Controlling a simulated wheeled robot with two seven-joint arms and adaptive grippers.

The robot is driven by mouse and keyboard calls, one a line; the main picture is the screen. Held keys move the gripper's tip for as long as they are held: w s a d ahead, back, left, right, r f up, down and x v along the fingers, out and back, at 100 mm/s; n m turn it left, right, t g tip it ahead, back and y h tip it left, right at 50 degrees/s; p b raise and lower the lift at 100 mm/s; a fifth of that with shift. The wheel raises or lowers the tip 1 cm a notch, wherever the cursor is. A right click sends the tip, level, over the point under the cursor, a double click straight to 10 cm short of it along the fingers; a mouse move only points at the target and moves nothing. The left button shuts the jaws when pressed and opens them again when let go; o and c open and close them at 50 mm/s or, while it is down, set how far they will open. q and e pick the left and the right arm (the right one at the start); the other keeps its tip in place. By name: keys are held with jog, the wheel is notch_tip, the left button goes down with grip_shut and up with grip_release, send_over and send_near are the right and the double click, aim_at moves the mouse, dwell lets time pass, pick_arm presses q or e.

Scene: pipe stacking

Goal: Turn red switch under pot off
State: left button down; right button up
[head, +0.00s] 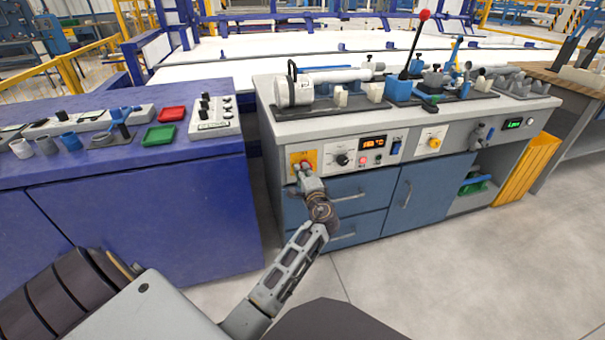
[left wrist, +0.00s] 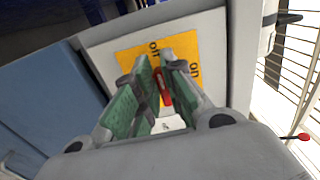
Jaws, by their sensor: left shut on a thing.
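The red switch (left wrist: 162,88) sits on a yellow plate (left wrist: 125,58) marked "off" and "on" in the left wrist view. In the head view the yellow plate (head: 310,155) is at the left end of the grey bench's front panel. My left gripper (head: 304,170) is at the plate. In the left wrist view its green-padded fingers (left wrist: 160,85) are closed around the red switch, one on each side. My right gripper is not in view.
Right of the switch are a black knob (head: 342,159), a lit red display (head: 373,143) and a second yellow plate (head: 432,140). Blue drawers (head: 350,185) with handles lie below. A blue cabinet (head: 150,190) with trays on top stands at the left, with a gap between.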

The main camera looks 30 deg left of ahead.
pick_arm(q)
jog(key=shift+f, duration=0.15)
jog(key=c, duration=1.5)
grip_release()
jog(key=shift+s, duration=0.1)
jog(key=v, duration=0.7)
jog(key=shift+d, duration=0.15)
jog(key=shift+s, duration=0.2)
